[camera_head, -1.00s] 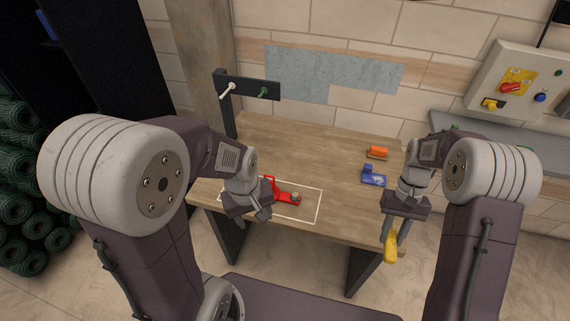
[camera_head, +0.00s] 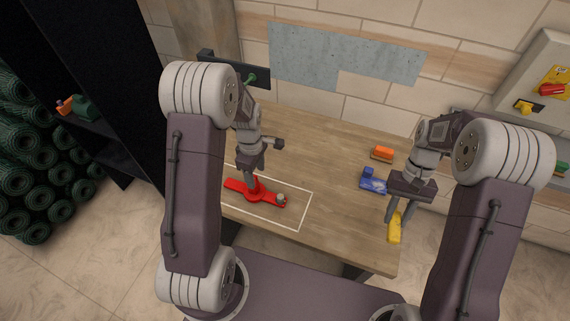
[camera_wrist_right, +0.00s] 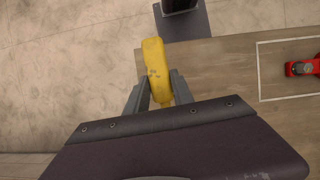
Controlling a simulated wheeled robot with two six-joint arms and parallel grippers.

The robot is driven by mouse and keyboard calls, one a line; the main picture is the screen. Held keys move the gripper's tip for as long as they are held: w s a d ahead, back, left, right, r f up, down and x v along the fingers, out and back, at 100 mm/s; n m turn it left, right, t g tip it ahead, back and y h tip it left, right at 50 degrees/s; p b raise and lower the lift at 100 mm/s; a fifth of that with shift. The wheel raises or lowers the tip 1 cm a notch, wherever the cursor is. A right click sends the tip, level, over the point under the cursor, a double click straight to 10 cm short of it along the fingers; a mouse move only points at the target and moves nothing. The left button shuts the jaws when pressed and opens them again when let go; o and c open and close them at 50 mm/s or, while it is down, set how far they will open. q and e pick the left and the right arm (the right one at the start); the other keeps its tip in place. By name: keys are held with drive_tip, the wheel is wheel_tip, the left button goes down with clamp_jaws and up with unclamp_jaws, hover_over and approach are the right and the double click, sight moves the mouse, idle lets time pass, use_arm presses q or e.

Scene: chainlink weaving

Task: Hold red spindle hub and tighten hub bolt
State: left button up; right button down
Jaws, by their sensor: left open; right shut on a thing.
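The red spindle hub (camera_head: 238,186) lies flat on the table inside the white outline, with a grey bolt-like piece (camera_head: 281,199) at its right end. My left gripper (camera_head: 252,182) is open right over the hub's middle; whether it touches the hub I cannot tell. My right gripper (camera_head: 396,216) is shut on a yellow tool (camera_head: 394,229) near the table's front right corner. In the right wrist view the yellow tool (camera_wrist_right: 155,68) sits between the fingers, and the hub's red end (camera_wrist_right: 301,68) shows at the right edge.
An orange block (camera_head: 382,153) and a blue piece (camera_head: 372,181) lie on the right part of the table (camera_head: 335,165). A dark rack (camera_head: 232,68) with a green peg stands at the back left. The table between the hub and the blue piece is clear.

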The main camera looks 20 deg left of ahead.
sight(257, 186)
use_arm(q)
wheel_tip(257, 186, down, 8)
drive_tip(key=shift+a+r, duration=0.15)
drive_tip(key=shift+w+f, duration=0.15)
drive_tip(key=shift+f, duration=0.15)
drive_tip(key=c, duration=0.3)
idle(0.5)
clamp_jaws()
idle(0.7)
